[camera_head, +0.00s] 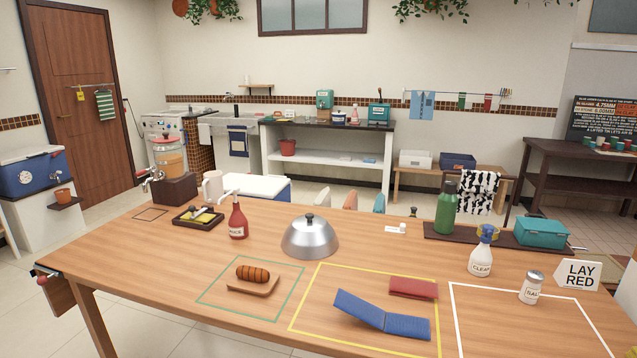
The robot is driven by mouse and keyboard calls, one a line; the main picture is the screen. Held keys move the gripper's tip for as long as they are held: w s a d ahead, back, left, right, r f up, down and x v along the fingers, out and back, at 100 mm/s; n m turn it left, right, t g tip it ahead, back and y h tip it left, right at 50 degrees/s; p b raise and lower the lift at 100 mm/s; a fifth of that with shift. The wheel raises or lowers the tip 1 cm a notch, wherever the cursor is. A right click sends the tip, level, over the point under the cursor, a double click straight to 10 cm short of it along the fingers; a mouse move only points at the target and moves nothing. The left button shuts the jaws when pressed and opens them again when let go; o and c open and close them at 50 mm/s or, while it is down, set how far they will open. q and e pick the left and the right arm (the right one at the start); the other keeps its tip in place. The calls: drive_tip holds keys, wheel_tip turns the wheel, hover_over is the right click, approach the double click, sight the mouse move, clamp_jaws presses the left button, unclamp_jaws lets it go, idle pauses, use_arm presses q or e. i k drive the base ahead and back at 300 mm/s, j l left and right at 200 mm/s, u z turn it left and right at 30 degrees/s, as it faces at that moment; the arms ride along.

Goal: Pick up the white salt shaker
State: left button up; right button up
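A small white shaker (530,290) with a grey metal cap and dark lettering stands upright on the wooden table (150,262), at the right. It stands by the upper right part of a white outlined rectangle (456,318). Nothing covers it from this view. Neither of my grippers is in view.
A white spray bottle (481,258) stands left of the shaker and a "LAY RED" sign (577,275) stands right of it. A green bottle (446,210) and teal box (541,233) are behind.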

sight(528, 293)
drive_tip(key=z, duration=1.25)
drive_tip(key=i+j, duration=0.1)
drive_tip(key=j, duration=0.2)
drive_tip(key=i+j, duration=0.1)
drive_tip(key=j, duration=0.2)
drive_tip(key=i+j+z, duration=0.1)
drive_tip(key=j, duration=0.2)
